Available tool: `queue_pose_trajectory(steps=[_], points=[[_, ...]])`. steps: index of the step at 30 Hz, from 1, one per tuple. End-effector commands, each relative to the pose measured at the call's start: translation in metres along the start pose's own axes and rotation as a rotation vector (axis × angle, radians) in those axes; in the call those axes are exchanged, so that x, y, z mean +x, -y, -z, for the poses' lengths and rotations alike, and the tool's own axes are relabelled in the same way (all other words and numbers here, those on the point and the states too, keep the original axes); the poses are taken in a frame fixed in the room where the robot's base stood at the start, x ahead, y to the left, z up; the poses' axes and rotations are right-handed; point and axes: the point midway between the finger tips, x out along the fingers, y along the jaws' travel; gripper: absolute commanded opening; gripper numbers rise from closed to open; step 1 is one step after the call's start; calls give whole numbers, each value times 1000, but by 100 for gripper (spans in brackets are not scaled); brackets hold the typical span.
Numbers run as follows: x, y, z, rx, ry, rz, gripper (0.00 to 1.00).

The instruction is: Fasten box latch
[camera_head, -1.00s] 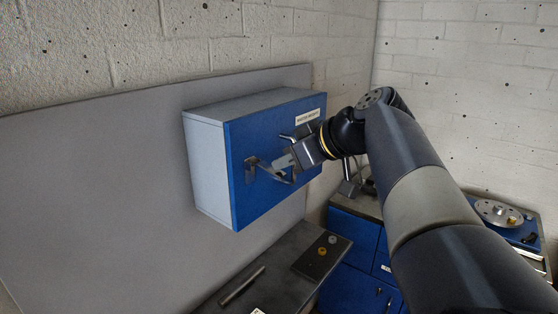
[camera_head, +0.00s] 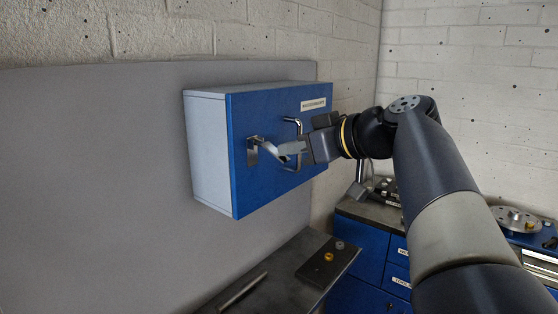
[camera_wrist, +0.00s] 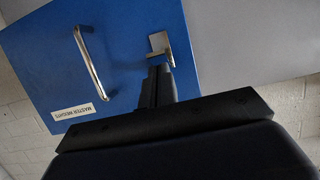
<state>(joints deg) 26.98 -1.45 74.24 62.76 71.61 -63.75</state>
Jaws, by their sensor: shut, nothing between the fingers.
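The wall box has a blue front door (camera_head: 270,185) and a pale side, and its door is flush against the body. The latch (camera_head: 254,150) is a small metal plate with a lever on the left of the door; it also shows in the wrist view (camera_wrist: 159,45). My gripper (camera_head: 285,150) is shut and empty, its tips at the lever's free end. In the wrist view my gripper (camera_wrist: 160,72) is just below the lever; whether they touch is unclear. A metal handle (camera_head: 298,130) stands right of the latch, partly hidden by my gripper.
A label (camera_head: 313,104) is on the door's upper right. Below the box is a dark bench (camera_head: 285,268) with a metal rod (camera_head: 243,291) and a small plate (camera_head: 327,262). Blue drawers (camera_head: 362,248) and a round device (camera_head: 516,220) stand at right.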

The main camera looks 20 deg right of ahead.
Motion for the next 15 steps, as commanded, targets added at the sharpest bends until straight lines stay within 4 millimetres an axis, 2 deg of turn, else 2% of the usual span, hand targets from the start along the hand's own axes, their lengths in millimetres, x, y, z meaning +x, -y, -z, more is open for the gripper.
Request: queue_pose_trajectory(steps=[1, 15], points=[[4, -1, -13, -1, -23, -2, 0], [11, 0, -31, -1, -249, 0, 0]])
